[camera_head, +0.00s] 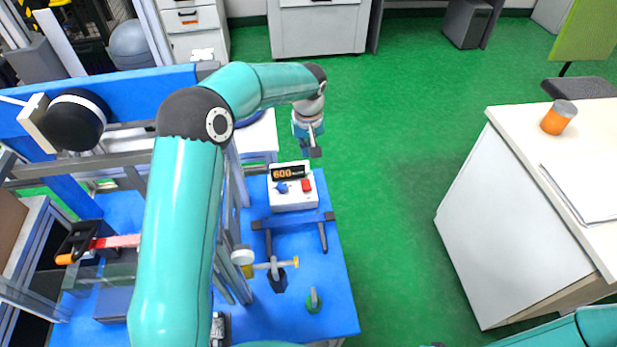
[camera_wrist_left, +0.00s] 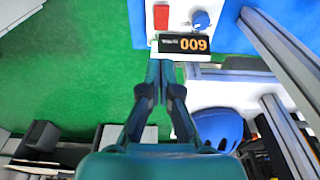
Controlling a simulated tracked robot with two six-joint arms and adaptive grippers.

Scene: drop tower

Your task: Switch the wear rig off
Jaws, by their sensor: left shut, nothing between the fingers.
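The wear rig's white control box (camera_head: 293,200) sits at the far right of the blue bench. Its dark display (camera_head: 288,172) reads 600 in orange, with a blue knob (camera_head: 282,187) and a red switch (camera_head: 306,185) below it. My left gripper (camera_head: 314,152) is shut and empty, above and just beyond the box's far edge. In the left wrist view the box appears upside down, with the display (camera_wrist_left: 183,44), red switch (camera_wrist_left: 161,18) and blue knob (camera_wrist_left: 201,20) beyond the shut fingertips (camera_wrist_left: 160,68). The fingers look apart from the switch. My right gripper is out of view.
A metal frame (camera_head: 229,225) stands left of the box. A brass-coloured fitting (camera_head: 270,266) and a green-based part (camera_head: 314,301) are on the blue bench (camera_head: 335,285) nearer me. A white counter (camera_head: 520,170) with an orange can (camera_head: 558,118) stands right, across open green floor.

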